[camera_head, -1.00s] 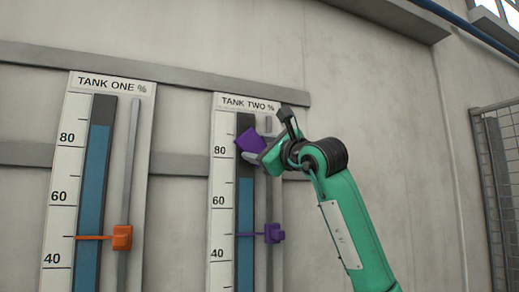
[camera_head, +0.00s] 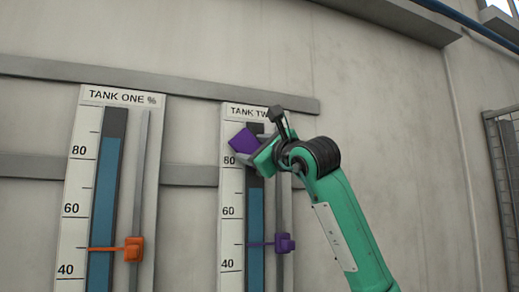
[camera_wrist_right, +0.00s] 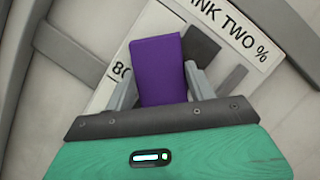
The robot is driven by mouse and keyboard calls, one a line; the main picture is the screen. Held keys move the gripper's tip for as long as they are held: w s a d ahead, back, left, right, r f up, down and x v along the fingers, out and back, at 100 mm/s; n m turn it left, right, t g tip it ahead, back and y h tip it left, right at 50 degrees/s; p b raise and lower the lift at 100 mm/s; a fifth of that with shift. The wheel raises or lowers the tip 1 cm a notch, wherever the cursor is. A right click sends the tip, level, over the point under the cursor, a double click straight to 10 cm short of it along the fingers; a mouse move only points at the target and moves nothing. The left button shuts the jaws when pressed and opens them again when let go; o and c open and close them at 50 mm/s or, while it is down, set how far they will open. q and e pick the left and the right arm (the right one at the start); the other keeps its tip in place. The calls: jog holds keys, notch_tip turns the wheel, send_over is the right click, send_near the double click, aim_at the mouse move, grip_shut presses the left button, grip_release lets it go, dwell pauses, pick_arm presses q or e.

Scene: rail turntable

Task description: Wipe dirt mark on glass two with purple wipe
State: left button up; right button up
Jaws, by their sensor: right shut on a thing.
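The purple wipe (camera_head: 243,142) is held in my right gripper (camera_head: 254,150), in front of the upper part of the tank two gauge. In the right wrist view the wipe (camera_wrist_right: 158,70) sits between the two grey fingers of my right gripper (camera_wrist_right: 160,84). The tank two glass (camera_head: 256,215) is a dark tube with blue fill below the 80 mark. The wipe and gripper cover part of its upper end. I see no dirt mark; it may be hidden. I cannot tell whether the wipe touches the glass. My left gripper is not in view.
The tank two panel has a purple pointer (camera_head: 284,243) on a rail right of the glass. The tank one gauge (camera_head: 104,210) stands to the left with an orange pointer (camera_head: 133,250). Grey horizontal rails (camera_head: 190,88) cross the wall. A mesh fence (camera_head: 503,150) stands far right.

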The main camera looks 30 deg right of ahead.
jog(key=shift+r+p, duration=0.75)
jog(key=shift+r, duration=0.6)
jog(key=d, duration=0.2)
jog(key=s+d, duration=0.1)
jog(key=d, duration=0.1)
jog(key=shift+f, duration=0.1)
jog(key=shift+s+a+b, duration=0.25)
jog(key=shift+s+b, duration=0.05)
jog(key=shift+s, duration=0.6)
jog(key=shift+s+a+b, duration=0.25)
jog(key=shift+s+b, duration=0.1)
jog(key=shift+s, duration=0.6)
jog(key=shift+s+a+b, duration=0.25)
jog(key=shift+s+b, duration=0.05)
jog(key=shift+s, duration=0.6)
jog(key=shift+s, duration=0.1)
jog(key=s, duration=0.3)
jog(key=shift+a+b, duration=0.3)
jog(key=shift+a, duration=0.05)
